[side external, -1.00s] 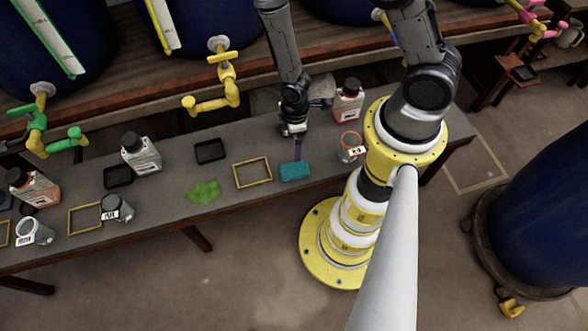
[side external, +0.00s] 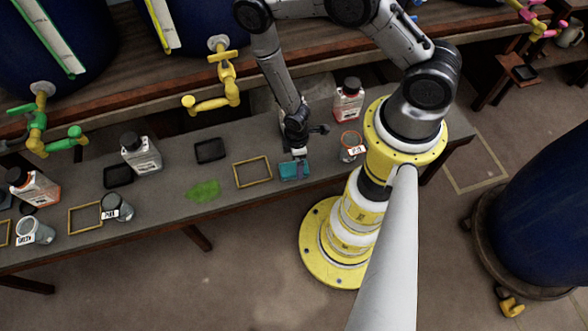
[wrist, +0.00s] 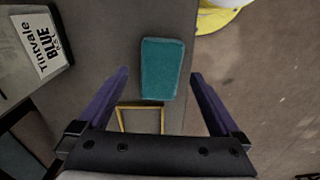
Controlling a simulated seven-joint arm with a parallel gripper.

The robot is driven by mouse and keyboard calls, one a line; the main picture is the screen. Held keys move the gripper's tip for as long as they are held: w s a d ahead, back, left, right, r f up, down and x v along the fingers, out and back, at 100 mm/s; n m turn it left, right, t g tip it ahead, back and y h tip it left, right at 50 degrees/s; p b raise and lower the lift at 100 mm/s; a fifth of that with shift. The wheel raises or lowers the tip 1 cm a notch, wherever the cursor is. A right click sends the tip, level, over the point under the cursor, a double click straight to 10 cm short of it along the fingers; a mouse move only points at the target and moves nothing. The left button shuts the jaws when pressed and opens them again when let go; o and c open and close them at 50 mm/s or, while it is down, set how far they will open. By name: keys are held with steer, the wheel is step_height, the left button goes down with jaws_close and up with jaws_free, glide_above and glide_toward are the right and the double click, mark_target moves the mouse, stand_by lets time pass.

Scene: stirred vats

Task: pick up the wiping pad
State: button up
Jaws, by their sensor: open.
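The wiping pad (side external: 291,173) is a teal block lying flat on the grey bench, right of a yellow square outline. It also shows in the wrist view (wrist: 162,68), lying beyond and between the finger tips. My gripper (side external: 299,157) is above the pad and close to it in the side view; whether it touches the pad cannot be told. In the wrist view my gripper (wrist: 160,85) has its two purple fingers wide apart with nothing between them but the view of the pad and bench.
A white bottle with a red label (side external: 348,102) and a cup with an orange rim (side external: 351,146) stand right of the pad. A yellow outline (side external: 253,172) and a green spill (side external: 203,190) lie to its left. The bench front edge is close to the pad.

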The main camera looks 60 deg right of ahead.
steer(key=shift+f, duration=1.85)
steer(key=c, duration=1.3)
steer(key=shift+r, duration=0.1)
steer(key=shift+r, duration=4.95)
